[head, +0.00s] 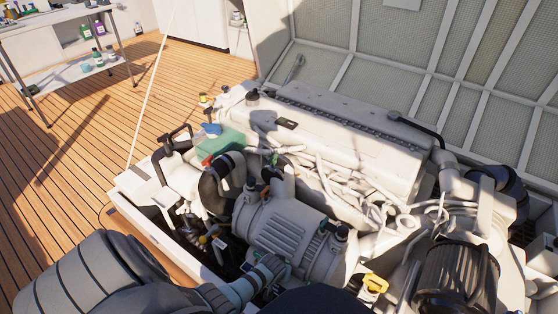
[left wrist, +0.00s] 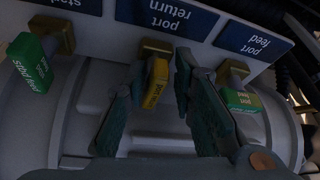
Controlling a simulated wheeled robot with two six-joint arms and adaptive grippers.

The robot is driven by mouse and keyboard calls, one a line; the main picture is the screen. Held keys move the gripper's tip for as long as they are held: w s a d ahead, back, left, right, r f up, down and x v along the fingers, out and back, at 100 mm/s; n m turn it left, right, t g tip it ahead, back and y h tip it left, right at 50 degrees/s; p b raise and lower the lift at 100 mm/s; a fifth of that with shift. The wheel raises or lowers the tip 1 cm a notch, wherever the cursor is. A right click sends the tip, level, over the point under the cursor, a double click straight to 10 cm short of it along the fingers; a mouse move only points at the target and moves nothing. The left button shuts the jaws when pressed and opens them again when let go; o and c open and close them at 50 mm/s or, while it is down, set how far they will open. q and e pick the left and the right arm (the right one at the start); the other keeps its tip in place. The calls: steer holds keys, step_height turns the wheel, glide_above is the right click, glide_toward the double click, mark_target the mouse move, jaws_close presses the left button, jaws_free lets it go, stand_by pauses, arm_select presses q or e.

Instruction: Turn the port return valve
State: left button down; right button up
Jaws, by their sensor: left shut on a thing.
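The port return valve (left wrist: 155,80) has a yellow handle on a brass body, below a blue plate reading "port return" (left wrist: 170,17) in the left wrist view. The handle hangs downward from the body. My left gripper (left wrist: 158,70) has its teal fingers on either side of this handle and is shut on it. Much of the lettering on the handle is too small to read. In the head view my left arm comes in at the bottom left, and I cannot make out the valve there. My right gripper is not in view.
Green-handled valves stand either side: one at left (left wrist: 30,65), and the port feed valve (left wrist: 238,97) at right. A white engine (head: 340,140) with hoses and pipes fills the hatch. The wooden deck (head: 90,140) is clear at left; a shelf table (head: 70,65) stands behind.

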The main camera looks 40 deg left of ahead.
arm_select(q)
steer(key=shift+w+d+r+n+y, duration=0.15)
steer(key=shift+d+n, duration=0.1)
steer(key=shift+n, duration=0.25)
steer(key=shift+w+d+n+y, duration=0.1)
steer(key=shift+d+n+y, duration=0.1)
steer(key=shift+n, duration=0.3)
steer(key=c, duration=1.3)
jaws_free()
steer(key=shift+s+a, duration=0.1)
steer(key=shift+a, duration=0.05)
steer(key=v, duration=1.2)
